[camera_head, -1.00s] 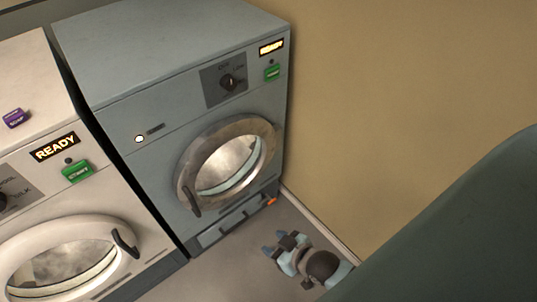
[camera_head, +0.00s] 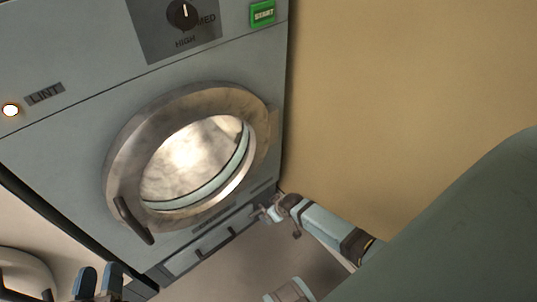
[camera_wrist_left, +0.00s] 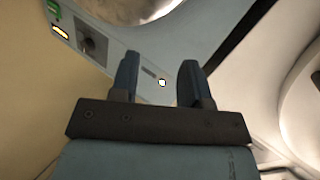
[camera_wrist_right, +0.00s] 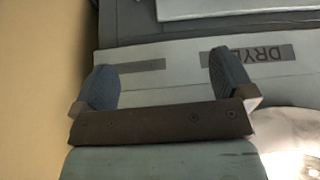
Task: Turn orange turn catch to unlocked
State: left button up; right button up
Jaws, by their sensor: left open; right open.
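The orange turn catch does not show now; my right gripper (camera_head: 264,212) covers the right end of the grey dryer's (camera_head: 60,160) lower panel (camera_head: 185,262) in the head view. The right gripper is open at that panel end, low by the wall; contact cannot be told. In the right wrist view its spread fingers (camera_wrist_right: 165,82) stand before a pale panel with an upside-down label beginning "DRY" (camera_wrist_right: 262,54). My left gripper (camera_head: 98,281) is open and empty at the bottom left of the head view, also seen in the left wrist view (camera_wrist_left: 158,82).
The dryer's round door (camera_head: 115,165) is shut, its dark handle (camera_head: 132,220) at lower left. A green START button (camera_head: 262,13) and dial (camera_head: 183,14) are above. A tan wall (camera_head: 400,90) closes the right side. A white machine (camera_head: 60,262) stands at left.

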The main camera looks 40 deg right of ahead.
pick_arm(q)
notch_tip(320, 180, down, 9)
jog(key=w+m+h+b, duration=0.1)
jog(key=m+b, duration=0.2)
jog(key=b, duration=1.2)
jog(key=shift+d+m+h+b, duration=0.2)
jog(key=shift+m+h+b, duration=0.1)
jog(key=shift+h+b, duration=0.1)
pick_arm(e)
jog(key=shift+m+g, duration=0.4)
jog(key=shift+g, duration=0.3)
jog(key=shift+d+x, duration=1)
jog(key=shift+x, duration=3.1)
jog(key=shift+d+x, duration=1)
jog(key=shift+x, duration=3.15)
jog(key=shift+d+x, duration=1)
jog(key=shift+x, duration=3.1)
pick_arm(q)
jog(key=shift+f, duration=0.1)
pick_arm(e)
jog(key=shift+w+f, duration=0.1)
jog(key=shift+w, duration=0.05)
jog(key=shift+c, duration=0.2)
jog(key=c, duration=1.1)
